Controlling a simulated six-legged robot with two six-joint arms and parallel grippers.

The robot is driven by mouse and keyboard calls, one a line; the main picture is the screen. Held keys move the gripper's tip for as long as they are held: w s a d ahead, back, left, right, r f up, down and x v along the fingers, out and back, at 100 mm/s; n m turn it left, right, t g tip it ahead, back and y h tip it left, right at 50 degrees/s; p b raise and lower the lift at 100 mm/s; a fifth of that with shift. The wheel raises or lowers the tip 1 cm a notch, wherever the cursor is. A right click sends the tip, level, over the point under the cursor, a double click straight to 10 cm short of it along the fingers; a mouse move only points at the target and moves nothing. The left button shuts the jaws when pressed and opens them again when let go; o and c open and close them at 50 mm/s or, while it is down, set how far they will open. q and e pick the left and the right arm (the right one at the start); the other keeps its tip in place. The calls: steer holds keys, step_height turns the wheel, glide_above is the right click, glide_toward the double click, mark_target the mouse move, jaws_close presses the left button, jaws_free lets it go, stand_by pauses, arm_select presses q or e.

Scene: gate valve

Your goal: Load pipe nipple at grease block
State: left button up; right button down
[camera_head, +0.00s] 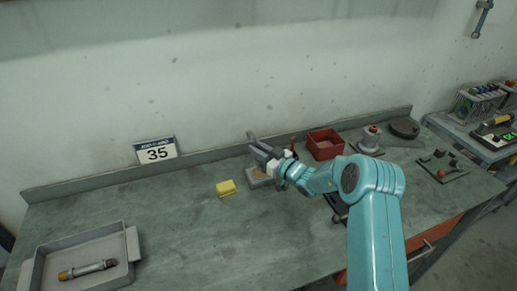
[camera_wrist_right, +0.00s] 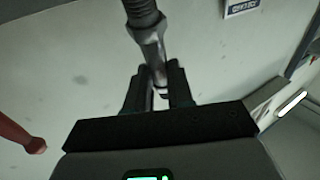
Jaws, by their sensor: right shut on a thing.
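My right gripper (camera_head: 265,157) is shut on a grey metal pipe nipple (camera_head: 251,138), held above the bench near the back wall. In the right wrist view the pipe nipple (camera_wrist_right: 148,35) has a threaded end and stands up out of the jaws (camera_wrist_right: 158,82). A low grey block with a tan top (camera_head: 257,180), likely the grease block, sits on the bench below my right gripper and is partly hidden by it. The nipple is apart from the block. My left gripper is not in view.
A grey tray (camera_head: 34,274) at the front left holds a pipe piece with a brass-coloured end (camera_head: 88,270). A yellow block (camera_head: 226,188) lies left of the grease block. A red bin (camera_head: 325,144) and a grey fitting (camera_head: 370,138) stand to the right. The bench's left middle is clear.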

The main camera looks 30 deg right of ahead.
steer(key=shift+f+b, duration=0.6)
steer(key=shift+b, duration=0.4)
stand_by(1.1)
stand_by(0.5)
steer(key=shift+r+b, duration=0.75)
steer(key=shift+r, duration=2.75)
step_height(320, 180, down, 7)
steer(key=shift+p, duration=0.8)
steer(key=shift+r, duration=0.15)
